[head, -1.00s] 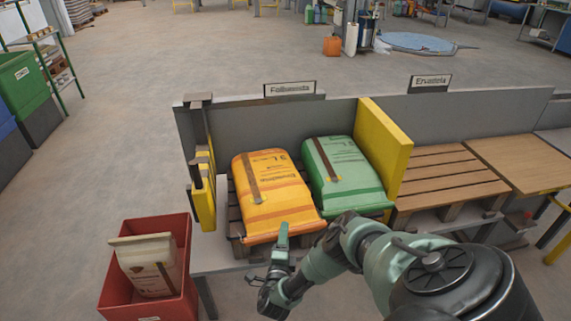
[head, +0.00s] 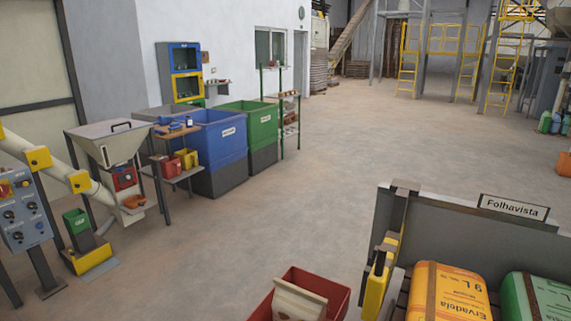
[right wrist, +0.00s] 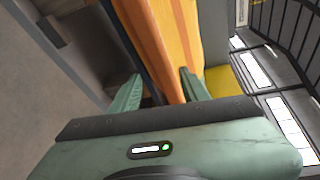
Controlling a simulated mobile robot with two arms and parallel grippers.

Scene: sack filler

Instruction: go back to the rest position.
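My right gripper (right wrist: 158,90) shows in the right wrist view with its two green fingers spread apart and nothing held between them. An orange sack (right wrist: 170,35) lies beyond the fingers. It also shows in the head view, where the orange sack (head: 447,292) lies at the lower right beside a green sack (head: 537,299). Neither gripper is in the head view. My left gripper is not in any view.
A red crate (head: 335,294) with a pale sack (head: 298,299) stands left of the bay labelled Folhavista (head: 514,206). Blue (head: 212,152) and green (head: 250,130) bins, a hopper (head: 110,140) and a control panel (head: 22,215) stand left. The middle floor is clear.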

